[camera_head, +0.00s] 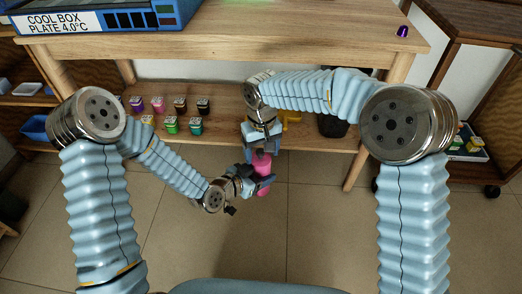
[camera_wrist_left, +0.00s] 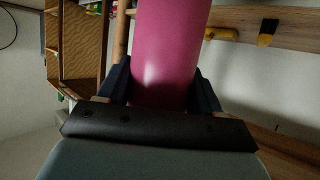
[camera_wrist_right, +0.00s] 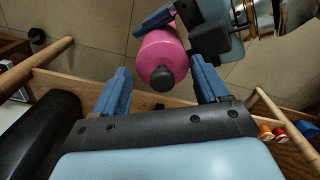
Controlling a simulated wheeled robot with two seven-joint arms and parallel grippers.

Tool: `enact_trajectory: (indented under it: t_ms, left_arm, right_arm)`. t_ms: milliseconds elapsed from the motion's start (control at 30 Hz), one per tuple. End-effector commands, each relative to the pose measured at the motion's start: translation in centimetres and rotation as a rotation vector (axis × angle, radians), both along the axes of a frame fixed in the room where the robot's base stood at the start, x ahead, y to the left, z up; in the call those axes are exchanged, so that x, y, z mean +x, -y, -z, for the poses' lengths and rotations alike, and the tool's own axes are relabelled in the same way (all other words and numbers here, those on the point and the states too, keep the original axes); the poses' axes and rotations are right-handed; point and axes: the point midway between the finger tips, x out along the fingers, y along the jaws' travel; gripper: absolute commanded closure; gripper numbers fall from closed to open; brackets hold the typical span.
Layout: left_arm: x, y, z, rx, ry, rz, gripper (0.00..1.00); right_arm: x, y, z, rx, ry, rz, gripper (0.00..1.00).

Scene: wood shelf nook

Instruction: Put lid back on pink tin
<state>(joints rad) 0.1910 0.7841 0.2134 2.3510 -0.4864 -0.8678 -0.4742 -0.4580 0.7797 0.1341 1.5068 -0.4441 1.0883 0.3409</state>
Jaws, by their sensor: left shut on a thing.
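The pink tin (camera_head: 264,188) is held in the air in front of the shelf. My left gripper (camera_head: 260,182) is shut around its side; in the left wrist view the pink tin (camera_wrist_left: 168,50) fills the space between the fingers. My right gripper (camera_head: 260,153) points down just above the tin. In the right wrist view its blue fingers are apart, and the tin (camera_wrist_right: 155,52) shows beyond them with a dark round knob (camera_wrist_right: 163,78) on its near end. I cannot tell whether that end is a separate lid seated on the tin.
A wooden table (camera_head: 230,30) carries a blue cool box (camera_head: 110,18) and a small purple item (camera_head: 403,32). On the lower shelf (camera_head: 230,100) stand several small coloured jars (camera_head: 170,125) and a dark container (camera_head: 332,126). Tiled floor below is clear.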

Motion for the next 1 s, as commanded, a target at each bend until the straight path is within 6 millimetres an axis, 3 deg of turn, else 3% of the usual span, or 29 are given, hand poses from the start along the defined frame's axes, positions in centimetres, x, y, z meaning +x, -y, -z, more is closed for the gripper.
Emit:
enact_trajectory:
  t_ms: [33,433,800,1000]
  left_arm:
    - [0.4,0.5,-1.1,-0.01,0.032,0.009,0.9]
    - [0.4,0.5,-1.1,-0.011,0.033,0.008,0.9]
    - [0.3,0.3,-0.8,-0.009,0.023,0.002,0.9]
    - [0.2,0.2,-0.6,-0.008,0.017,0.001,0.9]
  right_arm:
    - [-0.2,0.4,1.0,-0.015,-0.014,0.0,0.26]
    - [-0.2,0.3,0.7,-0.014,-0.014,-0.001,0.26]
    - [-0.3,0.0,-3.3,-0.009,-0.012,-0.003,0.26]
    - [-0.3,0.0,-3.5,-0.006,-0.009,-0.003,0.26]
